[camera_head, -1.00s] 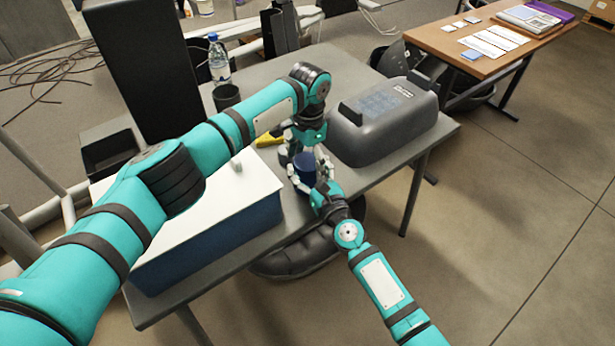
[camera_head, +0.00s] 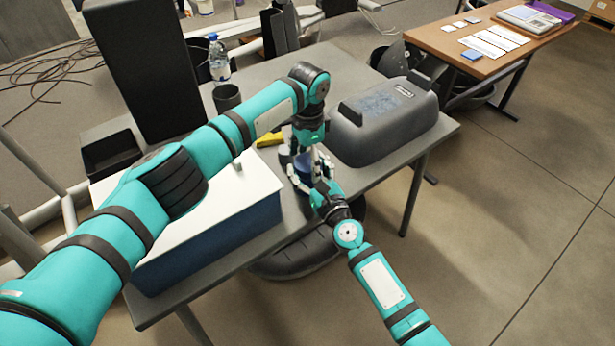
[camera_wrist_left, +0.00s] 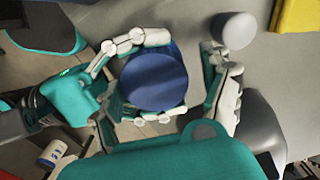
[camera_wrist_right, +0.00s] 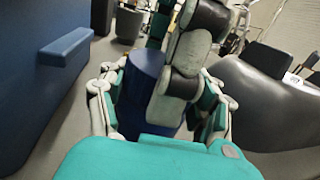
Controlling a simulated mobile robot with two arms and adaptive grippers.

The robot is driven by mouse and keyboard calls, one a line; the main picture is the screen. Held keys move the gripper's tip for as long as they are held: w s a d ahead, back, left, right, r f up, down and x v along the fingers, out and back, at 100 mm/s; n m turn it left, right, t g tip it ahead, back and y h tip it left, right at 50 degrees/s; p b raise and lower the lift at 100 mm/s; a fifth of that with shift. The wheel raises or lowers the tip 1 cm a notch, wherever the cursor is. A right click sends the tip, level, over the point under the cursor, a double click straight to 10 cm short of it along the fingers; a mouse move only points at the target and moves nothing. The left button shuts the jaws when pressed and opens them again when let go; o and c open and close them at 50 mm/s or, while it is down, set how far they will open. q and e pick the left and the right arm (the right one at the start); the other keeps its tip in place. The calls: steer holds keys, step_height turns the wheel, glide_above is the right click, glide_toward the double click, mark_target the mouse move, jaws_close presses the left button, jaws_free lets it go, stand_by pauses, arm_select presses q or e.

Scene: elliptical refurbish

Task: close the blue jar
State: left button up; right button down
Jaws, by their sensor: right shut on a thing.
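The blue jar (camera_head: 304,170) stands upright near the table's front edge, partly hidden by fingers. My right gripper (camera_head: 308,177) is shut around its side; its fingers clasp the jar in the left wrist view. There the jar (camera_wrist_left: 155,80) shows a flat, round blue top; I cannot tell whether this is a lid. My left gripper (camera_wrist_left: 170,95) is above the jar with fingers spread, one either side, and holds nothing I can see. In the right wrist view its pale finger hides part of the jar (camera_wrist_right: 140,95). No separate lid is clearly visible.
A white-topped blue box (camera_head: 225,220) stands left of the jar, and a dark grey bin-like case (camera_head: 385,120) stands to the right. A pale round piece (camera_wrist_left: 233,28) is near my left finger.

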arm_select(q)
steer(key=shift+o, duration=0.5)
steer(key=shift+d, duration=0.1)
arm_select(e)
steer(key=shift+f, duration=0.2)
steer(key=shift+s, duration=0.1)
arm_select(q)
step_height(320, 180, up, 12)
arm_select(e)
steer(key=c, duration=0.6)
jaws_free()
steer(key=o, duration=0.4)
steer(key=shift+o, duration=0.4)
steer(key=shift+r, duration=0.1)
